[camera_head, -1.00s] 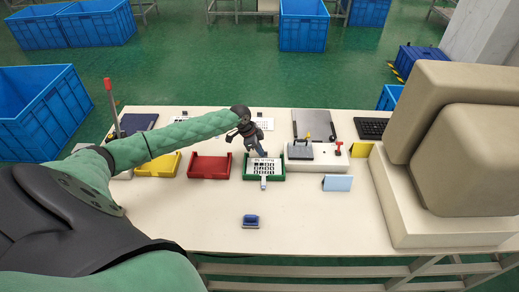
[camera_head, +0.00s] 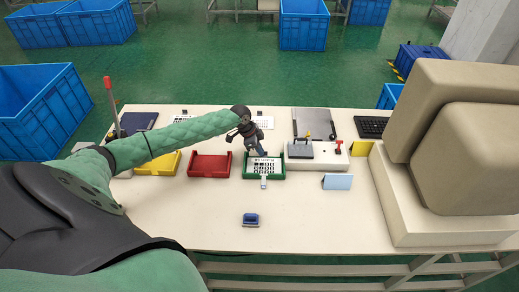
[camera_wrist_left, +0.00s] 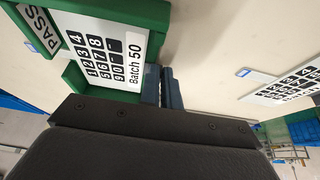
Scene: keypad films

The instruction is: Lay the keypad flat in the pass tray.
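The pass tray (camera_head: 249,171) is a green tray with a PASS label on its near side, mid-table. The keypad (camera_head: 264,166), a white film with black number keys marked "Batch 50", is inside its walls and looks about flat. The keypad (camera_wrist_left: 108,58) and the green tray wall (camera_wrist_left: 110,12) also show in the left wrist view. My left gripper (camera_head: 257,153) points down at the tray's far side. Its fingers (camera_wrist_left: 162,85) are close together beside the keypad's far edge, and the left finger hides part of that edge. Whether they pinch the film is unclear. My right gripper is not in view.
A red tray (camera_head: 209,177) and a yellow tray (camera_head: 180,157) stand left of the pass tray. A white fixture (camera_head: 318,163) stands right of it, with a light blue card (camera_head: 337,182) nearby. A small blue item (camera_head: 250,219) lies in front. Another keypad film (camera_wrist_left: 288,88) lies behind.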

